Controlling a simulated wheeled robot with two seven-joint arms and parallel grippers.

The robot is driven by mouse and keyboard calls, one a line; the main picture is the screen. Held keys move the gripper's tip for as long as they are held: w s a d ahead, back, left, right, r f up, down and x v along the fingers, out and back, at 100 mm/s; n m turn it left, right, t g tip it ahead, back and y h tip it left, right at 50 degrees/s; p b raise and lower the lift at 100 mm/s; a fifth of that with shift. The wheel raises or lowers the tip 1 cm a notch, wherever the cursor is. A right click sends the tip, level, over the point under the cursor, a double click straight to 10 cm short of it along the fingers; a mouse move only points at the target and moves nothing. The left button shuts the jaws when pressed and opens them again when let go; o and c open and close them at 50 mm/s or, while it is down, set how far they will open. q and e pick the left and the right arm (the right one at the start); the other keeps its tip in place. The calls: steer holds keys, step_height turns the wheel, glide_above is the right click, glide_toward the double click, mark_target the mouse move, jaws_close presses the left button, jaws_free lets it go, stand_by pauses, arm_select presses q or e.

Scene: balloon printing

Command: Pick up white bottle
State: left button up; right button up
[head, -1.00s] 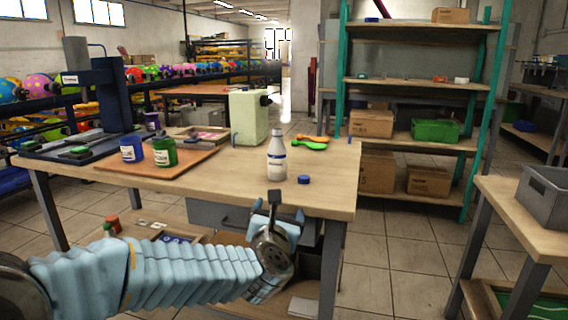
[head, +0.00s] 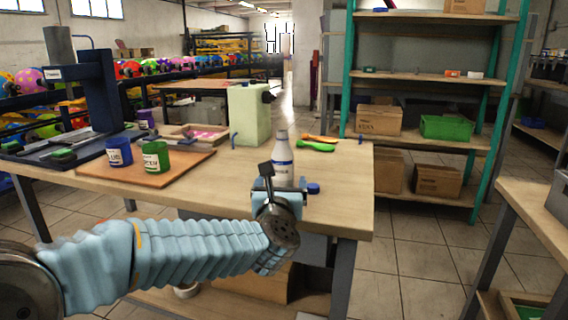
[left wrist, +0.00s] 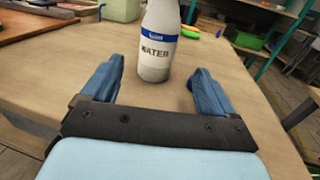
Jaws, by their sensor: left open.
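The white bottle (head: 282,158) stands upright on the wooden table (head: 330,213) near its front right part. It has a blue band and a "WATER" label, and its lower part is hidden behind my left gripper in the head view. In the left wrist view the bottle (left wrist: 160,45) stands just beyond and between the two blue fingers of my left gripper (left wrist: 160,85). The fingers are spread wide with nothing between them and do not appear to touch the bottle. My left gripper (head: 283,190) is low at the table's front edge. My right gripper is not in view.
Blue (head: 119,152) and green (head: 156,156) paint jars stand on a wooden board (head: 175,175).

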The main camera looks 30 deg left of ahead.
mark_target(283, 172)
arm_select(q)
steer(key=x, duration=0.5)
steer(key=shift+w+a+p, duration=0.2)
steer(key=shift+w+p, duration=0.1)
steer(key=shift+p, duration=0.1)
steer(key=p+x, duration=0.1)
steer(key=x, duration=0.3)
steer(key=shift+w+a+r+p, duration=0.1)
steer(key=shift+w+a+p, duration=0.05)
steer(key=shift+a+p, duration=0.15)
steer(key=shift+w+a, duration=0.15)
steer(key=shift+w, duration=0.25)
steer(key=c, duration=1.2)
